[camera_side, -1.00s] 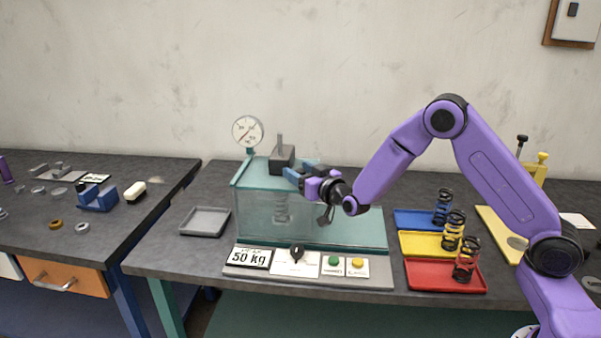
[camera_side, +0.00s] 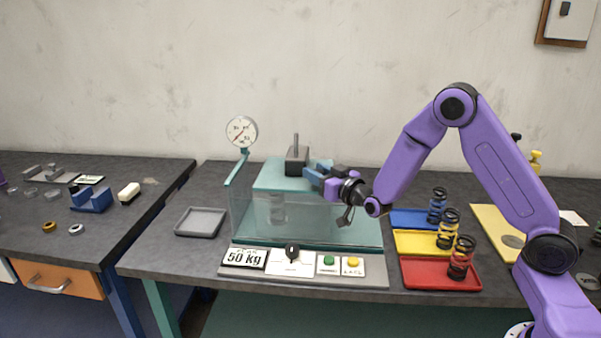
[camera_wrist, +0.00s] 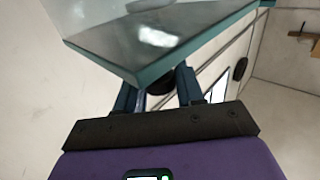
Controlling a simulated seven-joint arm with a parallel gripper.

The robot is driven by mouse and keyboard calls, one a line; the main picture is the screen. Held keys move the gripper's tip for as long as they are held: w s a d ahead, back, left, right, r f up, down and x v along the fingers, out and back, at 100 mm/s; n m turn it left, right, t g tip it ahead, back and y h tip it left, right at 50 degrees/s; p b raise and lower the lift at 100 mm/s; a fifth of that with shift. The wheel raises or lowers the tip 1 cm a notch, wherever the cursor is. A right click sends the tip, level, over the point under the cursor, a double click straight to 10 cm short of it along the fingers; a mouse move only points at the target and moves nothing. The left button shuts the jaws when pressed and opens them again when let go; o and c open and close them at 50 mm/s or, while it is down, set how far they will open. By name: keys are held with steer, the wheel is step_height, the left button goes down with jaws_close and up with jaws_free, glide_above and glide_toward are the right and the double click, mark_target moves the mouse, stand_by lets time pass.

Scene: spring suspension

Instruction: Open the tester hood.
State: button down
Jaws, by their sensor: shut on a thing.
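The tester hood (camera_side: 272,178) is a clear box with a teal top, over the teal tester on the right-hand table. It sits shifted right, clear of the teal bar at the tester's left end. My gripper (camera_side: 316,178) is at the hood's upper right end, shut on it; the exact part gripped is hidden. In the wrist view, the hood's clear panel with teal edges (camera_wrist: 150,35) fills the top, and my gripper's blue fingers (camera_wrist: 160,92) close on a dark part beneath the edge. A spring shows faintly through the glass.
A dark block with a post (camera_side: 297,158) stands above the hood. A gauge (camera_side: 242,131) rises behind left. The control panel (camera_side: 305,270) is in front. Blue, yellow and red trays (camera_side: 418,272) with springs lie right; an empty grey tray (camera_side: 200,223) lies left.

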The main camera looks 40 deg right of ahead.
steer(key=s+d, duration=0.9)
steer(key=shift+s+d, duration=0.25)
steer(key=shift+s, duration=0.05)
steer(key=c, duration=0.8)
jaws_free()
step_height(320, 180, up, 7)
steer(key=s, duration=0.3)
